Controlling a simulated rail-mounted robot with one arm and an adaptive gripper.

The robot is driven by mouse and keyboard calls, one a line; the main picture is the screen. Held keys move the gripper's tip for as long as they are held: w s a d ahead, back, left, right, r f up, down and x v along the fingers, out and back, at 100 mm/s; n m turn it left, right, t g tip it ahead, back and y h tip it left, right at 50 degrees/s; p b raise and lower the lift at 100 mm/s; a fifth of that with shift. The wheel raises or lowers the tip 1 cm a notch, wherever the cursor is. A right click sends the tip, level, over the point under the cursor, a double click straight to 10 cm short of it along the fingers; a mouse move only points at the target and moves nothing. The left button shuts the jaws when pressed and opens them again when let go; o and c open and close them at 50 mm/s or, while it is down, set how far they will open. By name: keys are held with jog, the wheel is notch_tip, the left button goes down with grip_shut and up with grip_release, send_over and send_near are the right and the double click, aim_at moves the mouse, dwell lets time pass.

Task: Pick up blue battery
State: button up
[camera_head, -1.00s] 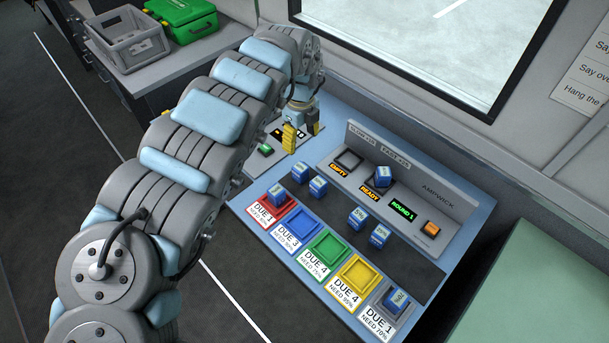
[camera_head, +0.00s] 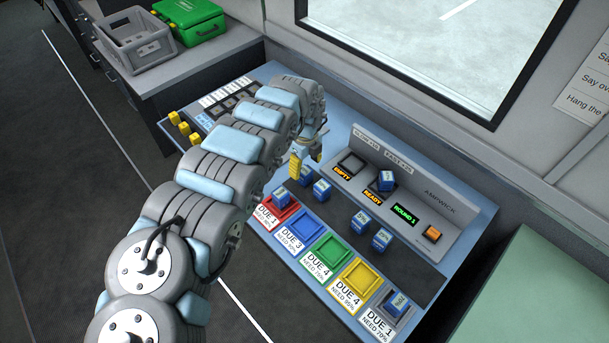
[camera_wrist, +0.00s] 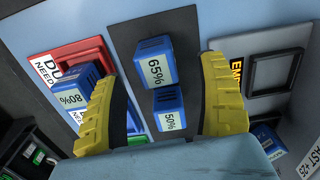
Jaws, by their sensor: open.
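My gripper (camera_head: 306,163) is open and empty, above the dark strip of the console. In the wrist view, a blue battery marked 65% (camera_wrist: 157,68) shows between the yellow fingers, apart from both. A blue battery marked 50% (camera_wrist: 168,108) lies just below it. A blue battery marked 80% (camera_wrist: 82,92) sits in the red tray (camera_wrist: 80,53), partly behind the left finger. In the head view, one blue battery (camera_head: 321,189) stands near the gripper, and two more (camera_head: 359,220) stand farther right on the strip.
Blue batteries also sit in the READY slot (camera_head: 387,181) and the grey tray (camera_head: 397,303). The EMPTY slot (camera_head: 351,163) is bare. The blue tray (camera_head: 307,229), green tray (camera_head: 329,251) and yellow tray (camera_head: 360,276) look empty. The raised charger panel (camera_head: 440,205) stands behind the strip.

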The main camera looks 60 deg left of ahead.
aim_at(305, 170)
jog(key=shift+s+f+p, duration=0.2)
jog(key=shift+f+p, duration=0.35)
jog(key=shift+f, duration=1.95)
grip_shut()
